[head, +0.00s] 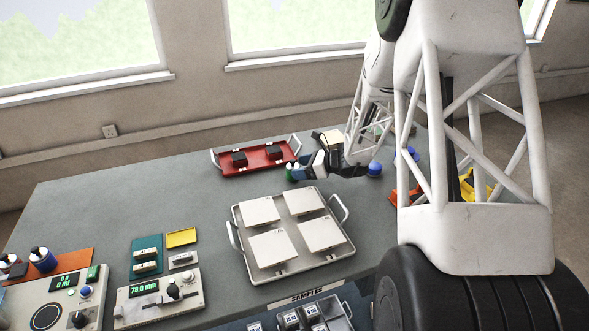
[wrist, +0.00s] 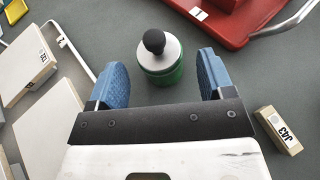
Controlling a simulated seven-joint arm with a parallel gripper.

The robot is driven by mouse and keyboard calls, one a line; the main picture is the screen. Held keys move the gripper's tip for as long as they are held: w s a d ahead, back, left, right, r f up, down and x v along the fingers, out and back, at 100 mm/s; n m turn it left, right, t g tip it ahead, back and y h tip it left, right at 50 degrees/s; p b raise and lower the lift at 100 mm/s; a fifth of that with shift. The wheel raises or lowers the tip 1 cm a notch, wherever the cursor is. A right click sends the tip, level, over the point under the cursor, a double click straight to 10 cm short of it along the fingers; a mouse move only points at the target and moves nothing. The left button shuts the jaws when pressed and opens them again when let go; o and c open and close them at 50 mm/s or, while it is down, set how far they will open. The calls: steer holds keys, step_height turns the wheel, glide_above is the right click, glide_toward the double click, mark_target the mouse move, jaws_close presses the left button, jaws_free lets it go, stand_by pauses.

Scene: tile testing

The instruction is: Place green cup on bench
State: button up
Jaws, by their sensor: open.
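The green cup (wrist: 165,72) has a pale grey top with a black knob. It stands on the grey bench (wrist: 130,20) in the wrist view. In the head view the green cup (head: 289,173) is small and partly hidden by my gripper. My gripper (wrist: 163,66) is open, with one blue finger on each side of the cup and visible gaps between. In the head view my gripper (head: 298,170) is low over the bench, right behind the cup. I cannot tell whether the fingertips reach past the cup's middle.
A red tray (head: 224,170) with dark blocks lies behind the cup. A metal tray (head: 247,255) with several pale tiles lies in front. A small block marked J43 (wrist: 278,130) lies right of my gripper in the wrist view.

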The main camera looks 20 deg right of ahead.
steer(key=v, duration=0.8)
stand_by(0.6)
steer(key=s+a+r+n+g+h, duration=0.3)
steer(key=s+a+r+n+g, duration=0.3)
steer(key=s+a+r+n, duration=0.8)
steer(key=s+a+r+n+h, duration=0.2)
steer(key=s+n+h, duration=0.2)
steer(key=s, duration=0.8)
steer(key=s+a+r+n+h, duration=0.3)
steer(key=s+n, duration=0.4)
steer(key=s, duration=0.5)
steer(key=shift+h, duration=0.4)
